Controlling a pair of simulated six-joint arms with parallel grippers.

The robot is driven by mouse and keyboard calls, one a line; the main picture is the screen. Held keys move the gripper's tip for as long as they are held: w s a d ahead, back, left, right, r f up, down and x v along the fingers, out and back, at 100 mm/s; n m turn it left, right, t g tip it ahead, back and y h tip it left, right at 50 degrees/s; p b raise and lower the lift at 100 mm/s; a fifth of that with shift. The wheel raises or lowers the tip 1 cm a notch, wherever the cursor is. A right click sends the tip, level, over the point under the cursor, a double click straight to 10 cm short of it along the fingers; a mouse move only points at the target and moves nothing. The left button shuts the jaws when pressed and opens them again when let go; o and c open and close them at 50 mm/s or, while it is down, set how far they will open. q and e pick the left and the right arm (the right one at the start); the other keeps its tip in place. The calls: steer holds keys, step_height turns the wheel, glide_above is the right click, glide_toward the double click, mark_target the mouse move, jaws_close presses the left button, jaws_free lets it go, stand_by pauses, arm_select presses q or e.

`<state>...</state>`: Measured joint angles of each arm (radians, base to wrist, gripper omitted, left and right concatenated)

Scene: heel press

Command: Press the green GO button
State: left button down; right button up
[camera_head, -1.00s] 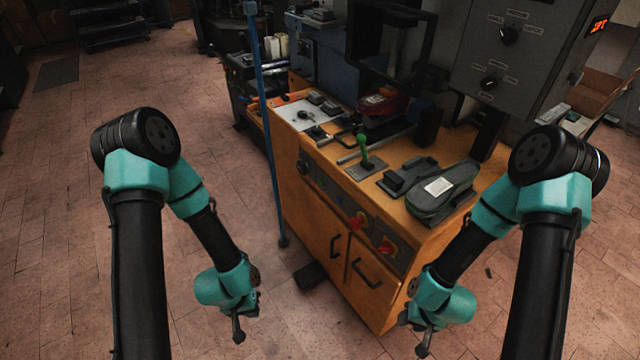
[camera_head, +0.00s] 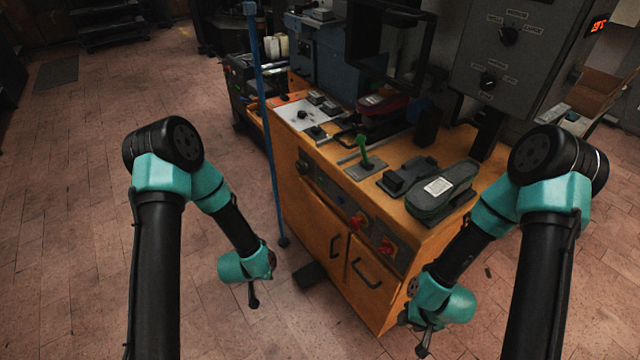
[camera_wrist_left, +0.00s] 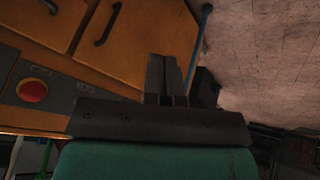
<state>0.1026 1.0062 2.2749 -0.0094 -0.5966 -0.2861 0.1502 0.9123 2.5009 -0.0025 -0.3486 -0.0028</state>
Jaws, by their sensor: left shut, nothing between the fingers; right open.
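I cannot make out a green GO button in either view. The press cabinet's front panel (camera_head: 325,187) carries red buttons, one of them a red button (camera_head: 387,246) at its right end; a red button (camera_wrist_left: 32,90) also shows at left in the left wrist view. My left gripper (camera_head: 253,298) hangs left of the cabinet, low and apart from the panel. Its shut, empty fingers (camera_wrist_left: 167,78) show in the left wrist view. My right gripper (camera_head: 423,345) is open, below the cabinet's right front corner, apart from it.
A green-handled lever (camera_head: 364,152) and a dark shoe-like form (camera_head: 442,190) are on the orange cabinet's top. A blue pole (camera_head: 268,130) stands at its left corner. A dark pedal (camera_head: 309,275) is on the floor. A grey control box (camera_head: 515,60) hangs above.

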mark_target(321, 182)
arm_select(q)
steer(key=w+d+r+m+t, duration=0.1)
steer(key=w+r+m+t, duration=0.1)
steer(key=w, duration=0.7)
steer(key=w+d+r+m+t+y, duration=0.1)
steer(key=w+d+r+m+t, duration=0.1)
steer(key=w+t, duration=0.3)
steer(key=w+d+r+m+t, duration=0.1)
steer(key=w+r+m+t, duration=0.1)
steer(key=w, duration=1)
steer(key=shift+w+d+r+m+t, duration=0.2)
steer(key=shift+w+d+m+t, duration=0.15)
steer(key=shift+m+t, duration=0.55)
steer(key=shift+w, duration=0.1)
steer(key=w+d, duration=0.5)
steer(key=d, duration=0.1)
steer(key=shift+w+d+n, duration=0.2)
steer(key=shift+d+n, duration=0.1)
steer(key=shift+d, duration=0.1)
steer(key=shift+w+d, duration=0.1)
steer(key=shift+w+d, duration=0.15)
steer(key=shift+d, duration=0.1)
